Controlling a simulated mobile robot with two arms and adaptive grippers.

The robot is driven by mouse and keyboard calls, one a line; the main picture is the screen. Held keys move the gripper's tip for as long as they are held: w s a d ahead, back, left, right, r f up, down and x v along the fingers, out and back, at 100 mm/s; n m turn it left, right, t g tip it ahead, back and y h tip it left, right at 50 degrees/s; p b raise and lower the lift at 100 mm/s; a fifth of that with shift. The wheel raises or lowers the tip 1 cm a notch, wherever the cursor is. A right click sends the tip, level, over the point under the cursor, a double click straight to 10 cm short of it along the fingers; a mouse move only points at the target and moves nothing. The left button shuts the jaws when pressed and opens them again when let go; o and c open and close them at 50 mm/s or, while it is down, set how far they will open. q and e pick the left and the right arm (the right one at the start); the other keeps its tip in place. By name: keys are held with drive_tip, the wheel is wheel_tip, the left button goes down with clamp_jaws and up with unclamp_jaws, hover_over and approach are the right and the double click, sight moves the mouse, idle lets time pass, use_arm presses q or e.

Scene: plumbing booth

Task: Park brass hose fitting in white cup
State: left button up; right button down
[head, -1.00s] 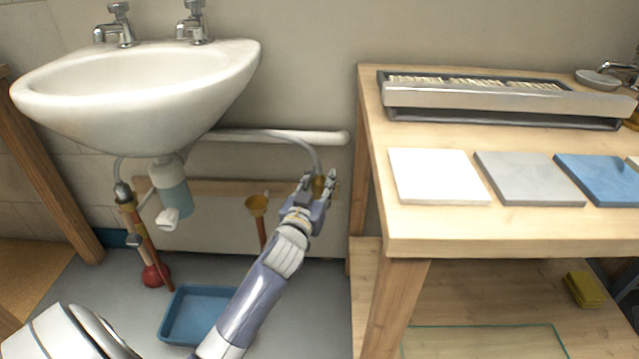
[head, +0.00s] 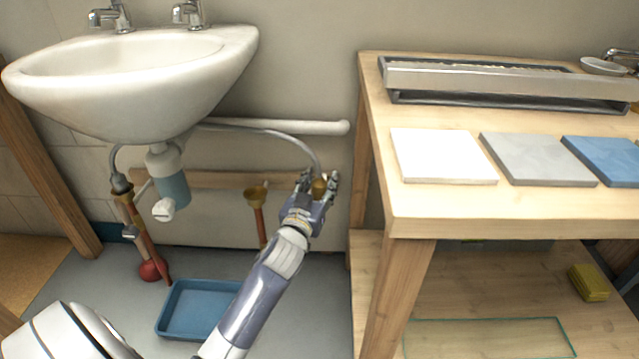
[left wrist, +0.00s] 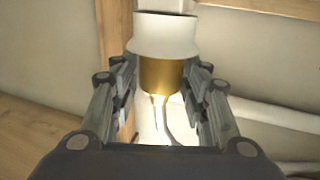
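The brass hose fitting (head: 319,187) is at the end of the grey hose (head: 285,137), which arches along the wall from the left. My left gripper (head: 318,184) is around it, close to the table's left side. In the left wrist view, the fitting (left wrist: 161,76) sits between the two fingers, which appear to press on its sides. The white cup (left wrist: 163,36) is directly at the fitting's end, and its rim overlaps the brass; how deep the fitting sits cannot be told. In the head view the cup cannot be made out. My right gripper is out of view.
A white sink (head: 130,85) hangs at left. A blue tray (head: 195,335) lies on the floor. A wooden table (head: 440,218) with tiles is close on the right. A white pipe (head: 300,127) runs above.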

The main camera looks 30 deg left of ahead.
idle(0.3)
use_arm(q)
drive_tip(key=shift+s+f, duration=0.1)
drive_tip(key=shift+s, duration=0.1)
drive_tip(key=v, duration=1.1)
drive_tip(key=shift+s+d, duration=0.2)
drive_tip(key=shift+s, duration=0.05)
